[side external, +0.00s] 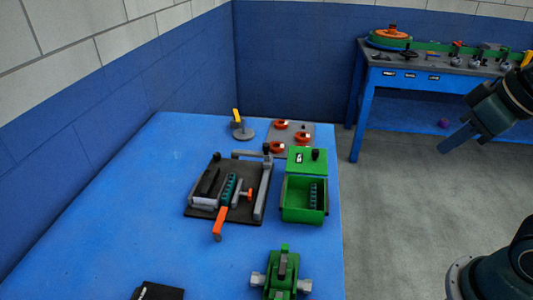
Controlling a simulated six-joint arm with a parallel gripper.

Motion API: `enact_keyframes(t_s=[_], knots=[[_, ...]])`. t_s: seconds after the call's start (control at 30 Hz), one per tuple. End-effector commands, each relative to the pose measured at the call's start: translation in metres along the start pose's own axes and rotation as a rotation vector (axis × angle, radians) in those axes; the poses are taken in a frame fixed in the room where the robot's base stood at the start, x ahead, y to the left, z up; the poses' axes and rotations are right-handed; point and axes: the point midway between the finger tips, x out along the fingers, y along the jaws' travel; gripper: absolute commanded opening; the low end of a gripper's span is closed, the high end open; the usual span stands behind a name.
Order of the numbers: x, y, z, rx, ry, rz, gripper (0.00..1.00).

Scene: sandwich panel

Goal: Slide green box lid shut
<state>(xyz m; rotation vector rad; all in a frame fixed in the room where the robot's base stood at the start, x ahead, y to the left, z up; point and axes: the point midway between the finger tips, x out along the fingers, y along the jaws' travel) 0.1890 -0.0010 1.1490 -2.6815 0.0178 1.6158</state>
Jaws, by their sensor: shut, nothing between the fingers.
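The green box (303,216) stands on the right part of the blue table, its front part open, with a dark ribbed piece visible inside. Its green lid (297,158) lies at the far end of the box, slid back, with a black knob and a small white label on top. My gripper (441,150) is at the upper right, over the grey floor beyond the table's right edge. It is shut and empty, well apart from the box and lid.
A dark plate with a clamp fixture and orange handle (218,223) lies left of the box. Behind are a grey plate (296,130) with orange rings and a yellow-handled piece (238,122). A green device (281,274) stands in front. A workbench (440,72) stands behind.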

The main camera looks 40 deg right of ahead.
Motion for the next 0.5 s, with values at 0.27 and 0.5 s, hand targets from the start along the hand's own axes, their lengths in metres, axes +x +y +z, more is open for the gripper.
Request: enact_keyframes(t_s=[0.27, 0.5], knots=[[0.010, 0.005, -0.047, 0.063, -0.026, 0.019, 0.00], [0.032, 0.012, -0.098, 0.134, -0.050, 0.044, 0.00]])
